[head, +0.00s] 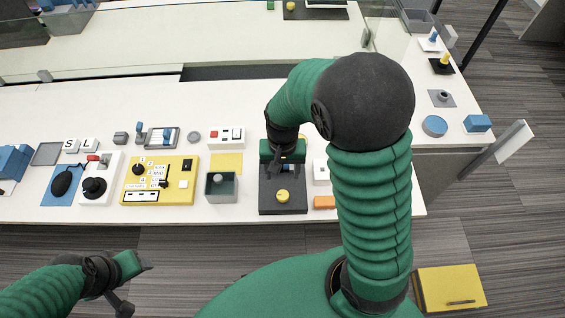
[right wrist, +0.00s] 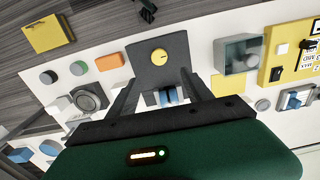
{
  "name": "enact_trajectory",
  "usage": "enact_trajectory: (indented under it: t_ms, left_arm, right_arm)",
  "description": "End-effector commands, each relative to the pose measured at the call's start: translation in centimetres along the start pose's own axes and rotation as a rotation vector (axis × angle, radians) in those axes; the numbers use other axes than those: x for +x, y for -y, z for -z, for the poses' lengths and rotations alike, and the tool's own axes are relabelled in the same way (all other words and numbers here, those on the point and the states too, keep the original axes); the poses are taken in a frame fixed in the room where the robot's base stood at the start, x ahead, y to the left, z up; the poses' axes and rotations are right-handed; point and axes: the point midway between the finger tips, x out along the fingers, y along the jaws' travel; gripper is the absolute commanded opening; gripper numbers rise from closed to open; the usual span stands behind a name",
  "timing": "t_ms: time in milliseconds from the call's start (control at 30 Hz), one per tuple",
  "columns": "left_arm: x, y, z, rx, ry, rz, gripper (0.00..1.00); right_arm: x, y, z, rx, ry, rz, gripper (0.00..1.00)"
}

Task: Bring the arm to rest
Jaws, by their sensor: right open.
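My right arm reaches forward over the white table, and its gripper (head: 284,165) hangs above the back part of a black panel (head: 296,207) with a round yellow knob (head: 283,196). In the right wrist view my right gripper (right wrist: 160,95) is open, its two dark fingers apart with nothing held between them. The yellow knob (right wrist: 159,57) is beyond the fingertips in that view. A blue part (right wrist: 168,96) shows between the fingers. My left gripper (head: 134,287) is low at the left, off the table's front edge; its finger opening is unclear.
An orange block (head: 324,202) lies just right. A glass partition stands behind. Floor is clear before the table, except a yellow box (head: 450,288) at right.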

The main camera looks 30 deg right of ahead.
Motion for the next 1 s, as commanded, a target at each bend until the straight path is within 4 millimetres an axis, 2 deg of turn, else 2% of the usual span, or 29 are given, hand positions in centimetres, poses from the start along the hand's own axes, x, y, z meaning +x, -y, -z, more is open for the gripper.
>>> enact_trajectory:
  t_ms: [33, 100, 200, 667, 767, 900, 1000]
  left_arm:
    - [-0.2, 0.0, 0.1, 0.0, 0.0, 0.0, 0.58]
    - [-0.3, 0.0, 0.1, 0.0, 0.0, 0.0, 0.58]
    - [-0.3, 0.0, 0.1, 0.0, 0.0, 0.0, 0.58]
    - [-0.3, 0.0, 0.1, 0.0, 0.0, 0.0, 0.58]
    - [-0.3, 0.0, 0.1, 0.0, 0.0, 0.0, 0.58]
    - [-0.3, 0.0, 0.1, 0.0, 0.0, 0.0, 0.58]
    - [-0.3, 0.0, 0.1, 0.0, 0.0, 0.0, 0.58]
  right_arm:
    - [-1.2, 0.1, 0.1, -0.001, -0.004, 0.002, 0.58]
    - [-2.3, 0.1, 0.1, 0.0, -0.002, 0.001, 0.58]
    - [-3.1, 0.0, 0.1, 0.001, 0.0, 0.0, 0.58]
    - [-3.3, 0.0, 0.0, -0.001, 0.001, -0.001, 0.58]
    - [-3.4, 0.3, -1.3, -0.099, -0.034, 0.02, 0.58]
    - [-3.5, 0.9, -5.1, -0.418, -0.16, 0.06, 0.58]
    - [-3.5, 1.1, -6.5, -0.551, -0.218, 0.065, 0.58]
